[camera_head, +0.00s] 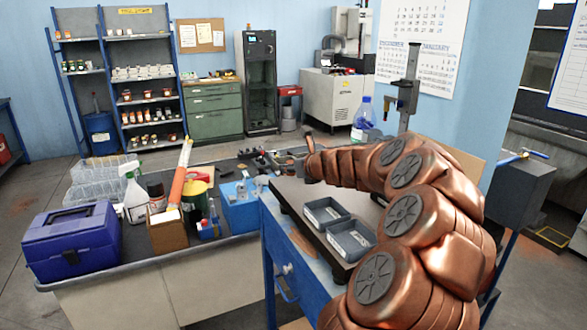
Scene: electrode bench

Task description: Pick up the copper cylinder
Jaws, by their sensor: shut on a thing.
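My copper-coloured arm reaches in from the lower right, and my gripper (309,161) is at its far end, over the back of the blue workbench (276,232). The gripper is small in this view and seen from behind and the side. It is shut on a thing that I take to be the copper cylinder. The cylinder itself is not clearly made out, as the gripper and arm largely hide it and their colour is similar.
Two grey trays (350,242) lie on a dark board beneath my arm. On the left bench stand a blue toolbox (72,240), a spray bottle (134,196), a cardboard box (167,232) and a blue bin (240,208). A clear blue-capped bottle (362,120) stands behind my arm.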

